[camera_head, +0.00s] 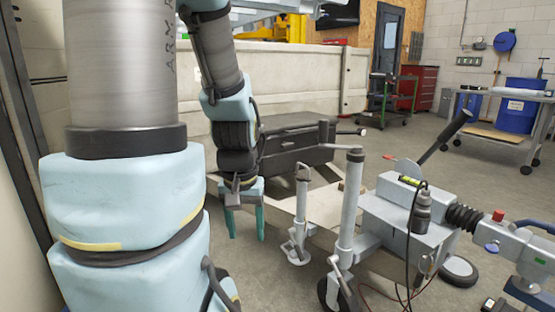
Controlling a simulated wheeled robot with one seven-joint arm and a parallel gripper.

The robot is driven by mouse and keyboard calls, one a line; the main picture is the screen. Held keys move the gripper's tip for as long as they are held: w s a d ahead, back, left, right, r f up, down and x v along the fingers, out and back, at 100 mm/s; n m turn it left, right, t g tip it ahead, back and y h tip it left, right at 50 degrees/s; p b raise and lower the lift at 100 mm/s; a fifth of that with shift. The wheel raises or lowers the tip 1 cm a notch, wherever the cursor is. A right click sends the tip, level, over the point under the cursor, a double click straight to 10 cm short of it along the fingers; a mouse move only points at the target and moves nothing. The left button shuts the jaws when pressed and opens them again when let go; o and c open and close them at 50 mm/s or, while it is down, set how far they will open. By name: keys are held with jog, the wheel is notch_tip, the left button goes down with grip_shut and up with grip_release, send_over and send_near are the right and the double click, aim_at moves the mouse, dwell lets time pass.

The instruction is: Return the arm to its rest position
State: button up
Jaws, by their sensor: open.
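My arm fills the left side of the head view, with a pale blue and grey column close to the camera. The forearm hangs down from the top, and my gripper (246,224) points downward at its lower end. Its two teal fingers are apart, and nothing shows between them. It is left of the trailer frame's metal posts and in front of a dark toolbox (290,145). Whether the fingertips touch anything cannot be told.
The trailer frame (395,205) has upright jack posts (347,205), a wheel (459,271) and cables. A green cart (388,98), red cabinet (425,85) and blue bins (518,105) stand behind. A wall is close on the left. Open floor shows at centre right.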

notch_tip(320, 180, up, 31)
jog(key=p, duration=2.9)
